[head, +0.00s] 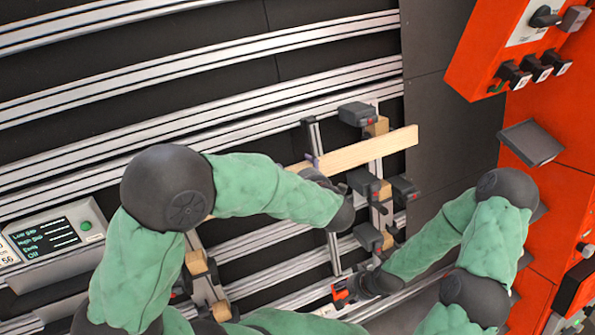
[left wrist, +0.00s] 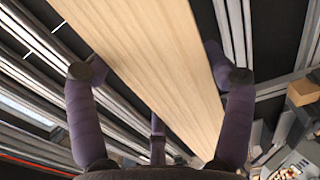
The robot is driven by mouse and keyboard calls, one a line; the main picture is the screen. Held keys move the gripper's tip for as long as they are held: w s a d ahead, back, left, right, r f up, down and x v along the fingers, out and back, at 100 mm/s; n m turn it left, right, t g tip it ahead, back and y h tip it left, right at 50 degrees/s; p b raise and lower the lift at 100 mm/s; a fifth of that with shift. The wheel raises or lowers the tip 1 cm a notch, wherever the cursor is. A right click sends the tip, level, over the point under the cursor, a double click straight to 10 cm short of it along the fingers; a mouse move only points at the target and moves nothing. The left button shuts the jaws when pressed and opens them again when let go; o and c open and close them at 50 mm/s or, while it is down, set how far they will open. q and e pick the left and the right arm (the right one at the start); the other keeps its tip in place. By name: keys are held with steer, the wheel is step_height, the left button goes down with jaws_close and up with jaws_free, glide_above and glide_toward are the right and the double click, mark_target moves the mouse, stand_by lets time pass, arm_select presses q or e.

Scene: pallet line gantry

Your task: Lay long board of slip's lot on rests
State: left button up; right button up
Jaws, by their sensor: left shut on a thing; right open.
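A long pale board (head: 365,152) slants across the rails in the head view. Its right part crosses over the upright with wooden blocks and black clamps. My left gripper (head: 316,168) is shut on the board; the left wrist view shows a finger on each side of the board (left wrist: 160,55). My left forearm hides the board's left part. I cannot tell whether the board touches the blocks. The wooden rest blocks show at the right upright (head: 376,127) and the left upright (head: 197,262). My right gripper (head: 348,287) is open, low near the middle upright's foot.
Long aluminium rails (head: 200,68) run across dark panels. Black clamps (head: 357,114) flank the right upright. A grey display box (head: 50,240) stands at the left. An orange cabinet (head: 560,120) with switches and a small dark tray (head: 531,142) bounds the right side.

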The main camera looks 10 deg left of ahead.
stand_by(0.3)
arm_select(q)
steer(key=shift+d+r+p, duration=0.15)
steer(key=shift+r+p, duration=0.1)
steer(key=shift+p, duration=0.5)
steer(key=shift+w+a+f+b, duration=0.3)
steer(key=shift+w+f+b, duration=0.1)
steer(key=shift+f+b, duration=0.1)
steer(key=b+x, duration=0.5)
steer(key=x, duration=0.6)
steer(key=shift+w+a+f+b, duration=0.15)
steer(key=shift+w+b, duration=0.1)
steer(key=shift+b, duration=0.15)
stand_by(0.8)
steer(key=shift+s+f, duration=0.1)
steer(key=shift+f, duration=0.15)
stand_by(0.7)
steer(key=o, duration=1.5)
